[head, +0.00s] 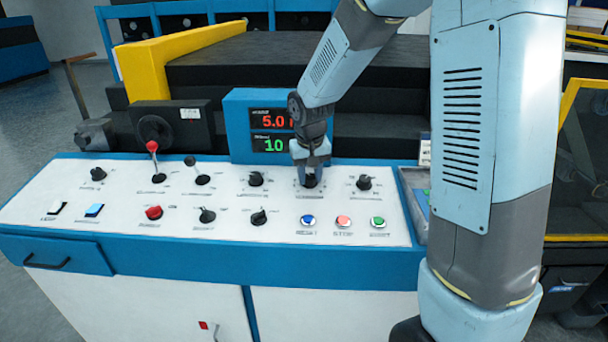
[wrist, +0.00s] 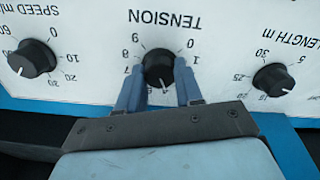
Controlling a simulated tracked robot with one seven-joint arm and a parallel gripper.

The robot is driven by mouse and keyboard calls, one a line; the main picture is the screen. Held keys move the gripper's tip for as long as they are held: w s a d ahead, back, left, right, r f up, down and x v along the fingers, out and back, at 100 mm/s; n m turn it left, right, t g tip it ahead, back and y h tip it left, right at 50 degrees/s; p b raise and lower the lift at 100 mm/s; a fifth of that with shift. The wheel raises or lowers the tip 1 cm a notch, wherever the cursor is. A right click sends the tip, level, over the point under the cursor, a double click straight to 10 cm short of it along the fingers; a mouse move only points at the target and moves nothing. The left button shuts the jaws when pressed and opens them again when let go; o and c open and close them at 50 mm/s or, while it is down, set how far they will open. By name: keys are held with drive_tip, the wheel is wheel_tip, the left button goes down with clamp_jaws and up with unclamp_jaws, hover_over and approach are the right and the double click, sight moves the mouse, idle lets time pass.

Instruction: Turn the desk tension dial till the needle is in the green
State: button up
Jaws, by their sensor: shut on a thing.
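The tension dial (wrist: 157,66) is a round black knob under the label TENSION, which appears upside down in the wrist view. My gripper (wrist: 159,76) is shut on it, one blue-grey finger on each side. A small white mark shows at the knob's lower edge; part of the scale there is hidden by my gripper. In the head view my gripper (head: 311,165) points down onto the dial (head: 311,182) in the desk's back row, and it mostly covers the dial. I cannot make out a needle or a green band in either view.
The speed knob (wrist: 32,58) and the length knob (wrist: 273,79) flank the dial closely. A blue display box (head: 240,130) with red and green digits stands behind the desk (head: 110,215). Levers, more knobs and coloured buttons (head: 343,221) cover the panel.

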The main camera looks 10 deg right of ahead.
drive_tip(key=shift+d, duration=0.1)
drive_tip(key=o, duration=1)
drive_tip(key=shift+o, duration=0.2)
wheel_tip(320, 180, up, 13)
drive_tip(key=s, duration=0.2)
drive_tip(key=shift+s+a+r, duration=0.2)
drive_tip(key=shift+a, duration=0.1)
